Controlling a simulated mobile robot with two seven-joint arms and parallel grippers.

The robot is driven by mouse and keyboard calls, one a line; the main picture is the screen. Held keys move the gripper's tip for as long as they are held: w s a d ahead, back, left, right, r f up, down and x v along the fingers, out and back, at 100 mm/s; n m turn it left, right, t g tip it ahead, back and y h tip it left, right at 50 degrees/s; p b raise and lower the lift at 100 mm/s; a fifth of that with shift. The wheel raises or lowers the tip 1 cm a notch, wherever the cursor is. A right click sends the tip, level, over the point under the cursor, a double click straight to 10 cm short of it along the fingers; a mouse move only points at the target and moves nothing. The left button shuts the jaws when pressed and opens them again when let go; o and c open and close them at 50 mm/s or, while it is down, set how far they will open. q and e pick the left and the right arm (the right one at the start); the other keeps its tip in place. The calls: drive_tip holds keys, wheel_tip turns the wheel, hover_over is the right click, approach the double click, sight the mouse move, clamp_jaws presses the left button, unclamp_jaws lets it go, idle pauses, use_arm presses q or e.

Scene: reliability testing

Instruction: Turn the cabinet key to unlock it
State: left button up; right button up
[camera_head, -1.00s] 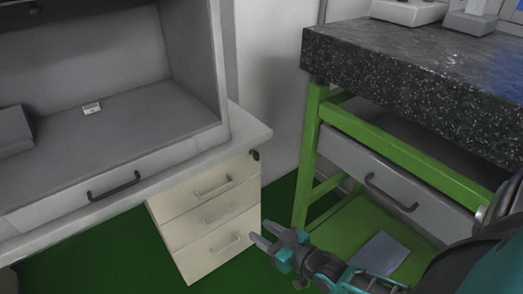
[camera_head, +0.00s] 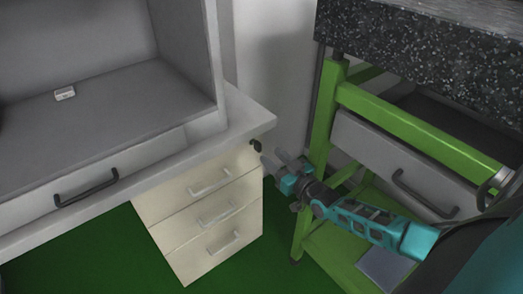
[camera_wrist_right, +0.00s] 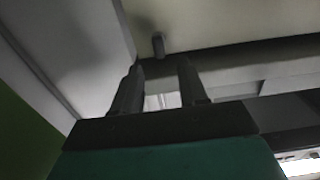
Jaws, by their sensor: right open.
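The cabinet (camera_head: 178,225) is a cream unit with three drawers under the white bench. Its small dark key (camera_head: 257,145) sticks out near the top right corner, just below the bench top. My right gripper (camera_head: 273,159) is open and empty, just right of and slightly below the key in the head view. In the right wrist view, the two fingers (camera_wrist_right: 158,68) are spread apart, and what looks like the key (camera_wrist_right: 158,44) stands out from a pale face beyond the gap between their tips. The key is not between the fingers. My left gripper is not in view.
The bench top edge (camera_head: 262,118) overhangs close above the key. A green-framed table (camera_head: 322,140) with a dark speckled top (camera_head: 420,55) and a grey drawer (camera_head: 390,160) stands to the right, close to my right arm. Green floor (camera_head: 110,250) lies below.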

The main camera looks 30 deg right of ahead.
sight(261, 147)
drive_tip(key=w, duration=0.2)
drive_tip(key=w+b, duration=0.1)
drive_tip(key=w, duration=0.3)
drive_tip(key=shift+w+a+b, duration=0.1)
drive_tip(key=shift+a+b, duration=0.15)
drive_tip(key=shift+b, duration=0.1)
drive_tip(key=shift+c, duration=0.4)
drive_tip(key=shift+c, duration=0.8)
clamp_jaws()
